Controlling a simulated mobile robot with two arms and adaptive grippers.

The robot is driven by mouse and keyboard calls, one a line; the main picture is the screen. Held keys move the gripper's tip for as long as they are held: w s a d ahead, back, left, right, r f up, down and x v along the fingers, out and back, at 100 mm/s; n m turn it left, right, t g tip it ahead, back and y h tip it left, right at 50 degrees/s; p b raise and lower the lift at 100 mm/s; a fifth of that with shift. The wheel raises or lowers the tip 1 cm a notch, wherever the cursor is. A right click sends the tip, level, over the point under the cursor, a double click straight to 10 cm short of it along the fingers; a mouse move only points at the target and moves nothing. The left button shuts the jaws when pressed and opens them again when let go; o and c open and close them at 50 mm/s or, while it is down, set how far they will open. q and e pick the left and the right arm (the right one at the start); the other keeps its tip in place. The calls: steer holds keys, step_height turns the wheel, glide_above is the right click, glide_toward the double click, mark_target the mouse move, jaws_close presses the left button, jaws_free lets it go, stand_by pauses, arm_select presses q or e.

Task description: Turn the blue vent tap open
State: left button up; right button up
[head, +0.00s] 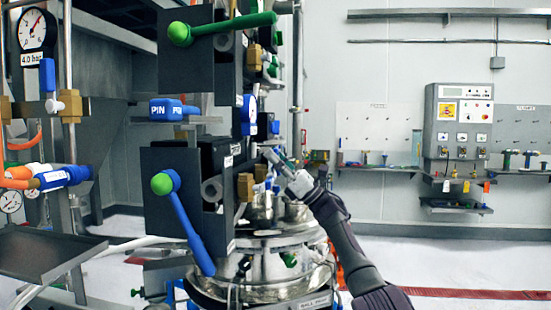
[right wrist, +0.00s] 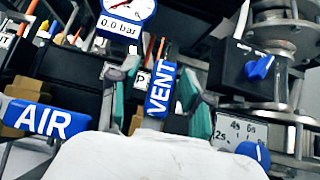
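The blue vent tap handle (right wrist: 160,88), marked VENT, stands nearly upright in the middle of the right wrist view. My right gripper (right wrist: 155,98) is open, with one teal-padded finger on each side of the handle. A gap shows between the left finger and the handle; the right finger is nearer, and I cannot tell whether it touches. In the head view my right gripper (head: 280,160) reaches in from the lower right beside the sifter's pipework, and I cannot make out the vent tap there. My left gripper is not in view.
A blue AIR handle (right wrist: 42,118) lies left of the gripper, and a gauge (right wrist: 128,10) reading 0.0 bar is above. A dark box with a blue knob (right wrist: 260,68) is at right. In the head view, a green-ended blue lever (head: 192,225) hangs left of the steel vessel (head: 290,285).

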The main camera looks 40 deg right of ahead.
steer(key=shift+f, duration=0.15)
steer(key=shift+s+d+f, duration=0.2)
steer(key=shift+f, duration=0.05)
steer(key=v, duration=1.1)
